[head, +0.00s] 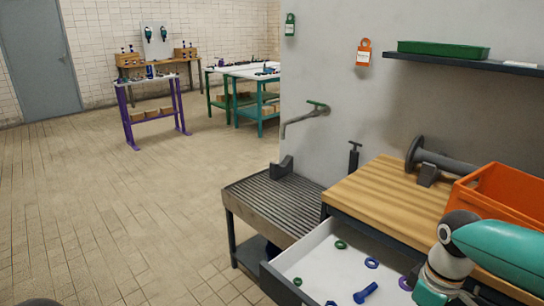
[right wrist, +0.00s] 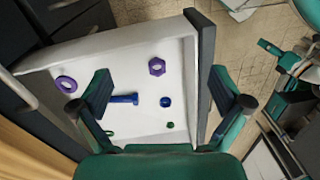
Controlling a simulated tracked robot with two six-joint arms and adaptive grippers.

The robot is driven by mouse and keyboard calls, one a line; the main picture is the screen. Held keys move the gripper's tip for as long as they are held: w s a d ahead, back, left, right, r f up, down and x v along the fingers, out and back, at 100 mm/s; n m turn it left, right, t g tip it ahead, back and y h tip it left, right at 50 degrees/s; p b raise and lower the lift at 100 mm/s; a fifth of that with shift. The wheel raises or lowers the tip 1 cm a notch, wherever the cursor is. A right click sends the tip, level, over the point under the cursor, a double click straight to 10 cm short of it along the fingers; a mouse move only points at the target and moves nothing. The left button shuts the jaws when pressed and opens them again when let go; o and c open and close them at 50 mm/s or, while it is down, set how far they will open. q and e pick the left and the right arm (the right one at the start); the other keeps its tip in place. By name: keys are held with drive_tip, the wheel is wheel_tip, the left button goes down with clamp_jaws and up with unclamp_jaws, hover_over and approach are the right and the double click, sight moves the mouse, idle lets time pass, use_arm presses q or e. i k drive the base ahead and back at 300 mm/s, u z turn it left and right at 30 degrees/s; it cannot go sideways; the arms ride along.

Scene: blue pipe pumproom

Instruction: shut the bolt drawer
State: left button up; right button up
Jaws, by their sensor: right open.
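The bolt drawer (head: 315,262) is pulled out from under the wooden workbench top (head: 385,200) in the head view. It has a pale inside and a dark front panel (right wrist: 205,70). A blue bolt (head: 366,292) and several coloured nuts and rings lie in it. My right gripper (right wrist: 165,100) is open and empty over the drawer in the right wrist view. One finger shows over the inside, the other beyond the front panel, so the panel appears between them. Its height above the panel is unclear. In the head view my right arm covers the drawer's right side. My left gripper is not identifiable.
An orange crate (head: 505,195) and a grey flanged pipe piece (head: 437,162) stand on the workbench. A ribbed metal stand (head: 270,200) adjoins it on the left. A shelf (head: 470,63) with a green tray (head: 443,50) hangs above. The tiled floor to the left is free.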

sight(328, 272)
drive_tip(key=k, duration=0.85)
drive_tip(key=z, duration=0.05)
